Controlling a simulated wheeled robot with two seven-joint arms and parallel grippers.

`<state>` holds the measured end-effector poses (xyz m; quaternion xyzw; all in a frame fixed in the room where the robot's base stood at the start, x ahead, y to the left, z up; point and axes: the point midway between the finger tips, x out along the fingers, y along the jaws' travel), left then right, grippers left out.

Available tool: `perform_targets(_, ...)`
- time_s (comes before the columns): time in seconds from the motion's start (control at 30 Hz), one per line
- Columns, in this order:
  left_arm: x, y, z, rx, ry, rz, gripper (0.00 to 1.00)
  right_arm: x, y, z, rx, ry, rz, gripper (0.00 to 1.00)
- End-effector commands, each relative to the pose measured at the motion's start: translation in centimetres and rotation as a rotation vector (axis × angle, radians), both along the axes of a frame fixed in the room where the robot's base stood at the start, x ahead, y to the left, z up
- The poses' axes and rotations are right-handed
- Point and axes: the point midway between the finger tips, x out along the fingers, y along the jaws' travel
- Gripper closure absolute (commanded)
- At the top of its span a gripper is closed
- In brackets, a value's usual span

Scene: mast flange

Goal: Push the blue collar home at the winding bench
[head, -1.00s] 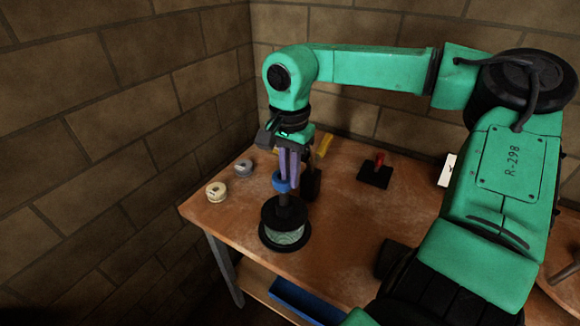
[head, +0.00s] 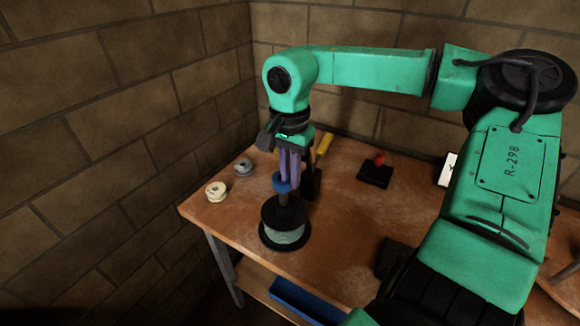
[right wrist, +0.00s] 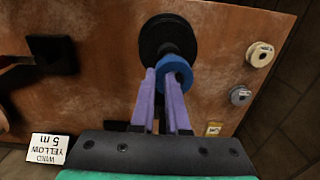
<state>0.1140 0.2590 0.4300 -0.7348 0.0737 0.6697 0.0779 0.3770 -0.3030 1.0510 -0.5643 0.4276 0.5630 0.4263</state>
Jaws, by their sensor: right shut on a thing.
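The blue collar (head: 282,184) is between the purple fingertips of my right gripper (head: 288,172), which is shut on it. Below it a dark post (head: 287,200) rises from a black-flanged spool (head: 284,212) wound with pale green line on the bench (head: 345,235). In the right wrist view, the collar (right wrist: 177,74) sits at the fingertips (right wrist: 167,78), close to the post and the black flange (right wrist: 152,30). I cannot tell whether the collar is around the post or just above it. My left gripper is not in view.
Two small spools, white (head: 216,191) and grey (head: 243,167), stand at the bench's left. A black block with a red knob (head: 376,173) stands at the back right. A blue tray (head: 300,298) is below.

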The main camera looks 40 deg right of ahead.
Motion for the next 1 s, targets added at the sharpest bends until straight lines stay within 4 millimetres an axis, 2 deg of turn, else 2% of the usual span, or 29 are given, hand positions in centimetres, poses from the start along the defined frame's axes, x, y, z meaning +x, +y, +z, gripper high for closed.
perform_targets(0.6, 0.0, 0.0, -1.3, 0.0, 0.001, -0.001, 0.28, 0.0, 0.0, -1.7, 0.0, 0.001, 0.0, 1.0)
perform_targets(0.63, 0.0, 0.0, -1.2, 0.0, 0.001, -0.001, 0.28, 0.0, 0.0, -1.6, 0.0, 0.0, 0.0, 0.76)
perform_targets(0.7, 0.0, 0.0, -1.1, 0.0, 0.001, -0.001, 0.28, 0.0, 0.0, -1.5, 0.0, 0.0, 0.0, 0.52)
perform_targets(1.0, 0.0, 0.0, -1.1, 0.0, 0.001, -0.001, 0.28, 0.0, 0.0, -1.5, 0.0, 0.001, 0.0, 0.52)
